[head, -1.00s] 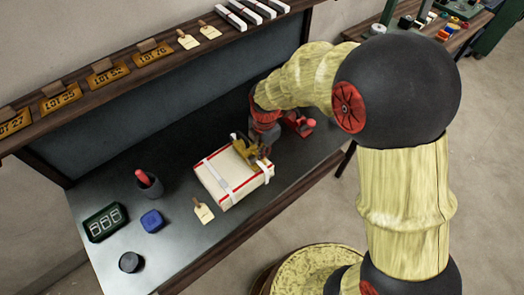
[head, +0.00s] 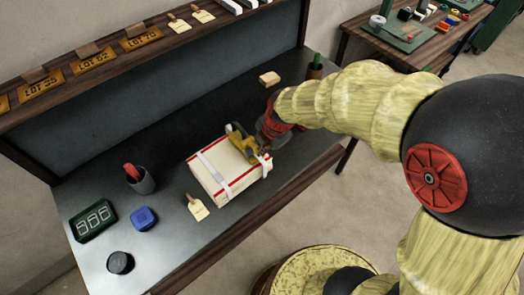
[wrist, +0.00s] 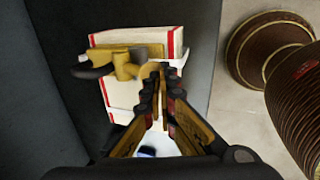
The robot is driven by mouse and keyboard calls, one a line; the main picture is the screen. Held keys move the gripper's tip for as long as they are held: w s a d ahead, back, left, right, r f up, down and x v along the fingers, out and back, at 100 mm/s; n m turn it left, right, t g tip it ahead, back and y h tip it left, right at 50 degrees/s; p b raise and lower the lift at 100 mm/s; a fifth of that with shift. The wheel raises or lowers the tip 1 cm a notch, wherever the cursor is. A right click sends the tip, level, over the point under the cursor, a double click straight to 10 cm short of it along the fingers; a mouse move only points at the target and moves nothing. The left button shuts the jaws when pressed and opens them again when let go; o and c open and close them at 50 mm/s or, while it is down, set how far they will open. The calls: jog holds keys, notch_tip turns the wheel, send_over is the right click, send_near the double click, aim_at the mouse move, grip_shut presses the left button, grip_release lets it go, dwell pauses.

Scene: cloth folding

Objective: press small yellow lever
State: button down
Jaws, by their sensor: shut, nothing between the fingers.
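A cream box (head: 215,178) with red edge stripes and white straps lies on the dark workbench. A yellow tool with a dark curved handle (wrist: 90,71) sits on top of it; it also shows in the head view (head: 237,138). A small yellow part (wrist: 126,67) stands up from the tool, just left of my fingertips in the wrist view; I take it for the lever. My gripper (wrist: 156,73) is shut and empty over the box's strapped end. I cannot tell whether the fingertips touch the yellow part. In the head view my arm partly hides this area.
A tag (head: 198,208), a blue block (head: 144,219), a dark cup with a red item (head: 141,180), a green digit display (head: 93,221) and a black round piece (head: 120,263) lie left of the box. A wooden block (head: 270,78) is behind. A shelf (head: 110,65) runs along the back.

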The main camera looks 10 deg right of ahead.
jog(key=f+b, duration=0.1)
jog(key=b, duration=0.3)
jog(key=s+f+b, duration=0.1)
jog(key=shift+d+f+t+b, duration=0.3)
jog(key=shift+d+t+b, duration=0.05)
jog(key=shift+t+b, duration=0.05)
jog(key=shift+r, duration=0.2)
jog(key=shift+s+r, duration=0.1)
jog(key=shift+r, duration=0.55)
